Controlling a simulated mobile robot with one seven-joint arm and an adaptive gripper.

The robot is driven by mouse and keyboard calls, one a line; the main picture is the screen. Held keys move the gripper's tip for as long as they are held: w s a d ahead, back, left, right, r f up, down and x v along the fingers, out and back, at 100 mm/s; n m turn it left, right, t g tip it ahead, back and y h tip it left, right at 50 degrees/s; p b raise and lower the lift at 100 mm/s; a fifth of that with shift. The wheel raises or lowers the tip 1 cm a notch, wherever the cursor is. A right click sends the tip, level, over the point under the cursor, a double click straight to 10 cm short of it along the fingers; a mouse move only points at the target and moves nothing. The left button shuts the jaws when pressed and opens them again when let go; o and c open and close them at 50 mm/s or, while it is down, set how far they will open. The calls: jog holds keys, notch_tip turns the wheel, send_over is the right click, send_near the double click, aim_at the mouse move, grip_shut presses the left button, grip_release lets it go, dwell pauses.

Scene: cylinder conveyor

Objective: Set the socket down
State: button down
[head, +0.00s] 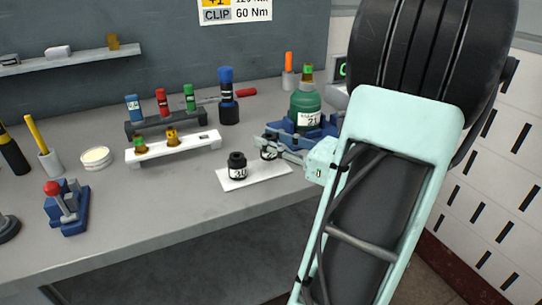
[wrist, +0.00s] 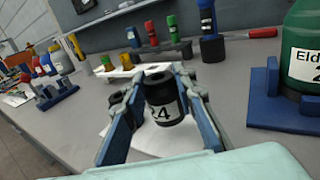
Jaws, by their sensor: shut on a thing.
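My gripper (head: 276,150) is shut on a black socket (head: 268,153). A second black socket (head: 237,167) with a white label stands upright on the mat, left of my gripper. It shows partly behind the left finger in the wrist view (wrist: 115,98).
A blue holder (head: 327,131) with a green bottle (head: 305,109) stands close behind my gripper. A white rack (head: 198,148) and a dark rack (head: 190,119) stand behind left. A black and blue tool (head: 228,97) is upright.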

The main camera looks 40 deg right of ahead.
jog(key=shift+f+b, duration=0.9)
jog(key=shift+f, duration=0.45)
jog(key=shift+f, duration=0.1)
jog(key=c, duration=1.6)
grip_release()
jog(key=shift+s, duration=0.1)
jog(key=shift+s, duration=0.1)
jog(key=p+v, duration=0.2)
jog(key=v, duration=0.9)
jog(key=shift+s+d, duration=0.1)
jog(key=shift+s, duration=0.3)
